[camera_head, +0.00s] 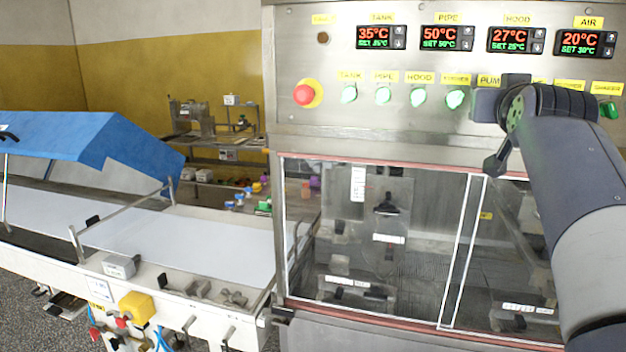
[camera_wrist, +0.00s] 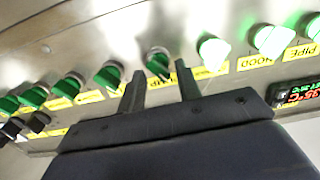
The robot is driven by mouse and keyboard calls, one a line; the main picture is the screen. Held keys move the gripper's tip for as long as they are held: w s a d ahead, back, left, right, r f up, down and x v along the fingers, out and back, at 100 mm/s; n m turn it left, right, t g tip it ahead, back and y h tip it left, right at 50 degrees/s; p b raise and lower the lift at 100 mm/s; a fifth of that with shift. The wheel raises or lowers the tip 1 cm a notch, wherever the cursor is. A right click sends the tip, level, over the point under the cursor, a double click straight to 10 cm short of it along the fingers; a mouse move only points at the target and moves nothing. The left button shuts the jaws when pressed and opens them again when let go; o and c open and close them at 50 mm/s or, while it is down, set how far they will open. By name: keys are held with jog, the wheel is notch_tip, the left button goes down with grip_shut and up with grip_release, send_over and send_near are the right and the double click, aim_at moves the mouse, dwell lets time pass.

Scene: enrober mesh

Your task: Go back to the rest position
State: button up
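My gripper (camera_wrist: 161,82) shows in the wrist view with its two dark fingers apart and nothing held between them. A green knob (camera_wrist: 158,62) on the control panel shows just beyond the gap. I cannot tell how far the fingertips are from it. In the head view my arm reaches up from the lower right, and its wrist end is in front of the steel control panel (camera_head: 450,134), by the pump label (camera_head: 489,80). The arm hides the knob below that label, and the fingers cannot be made out there.
Lit green knobs (camera_head: 418,97) and a red stop button (camera_head: 304,95) are left of my wrist. Temperature displays (camera_head: 447,38) are above. A glazed hood (camera_head: 330,235) is below. A white conveyor (camera_head: 190,240) with a blue cover (camera_head: 90,135) extends left.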

jog(key=s+a+m+p, duration=0.1)
jog(key=s+a+m, duration=0.1)
jog(key=s+m, duration=0.4)
jog(key=shift+s, duration=1.25)
jog(key=shift+a+f, duration=0.1)
jog(key=shift+f, duration=0.05)
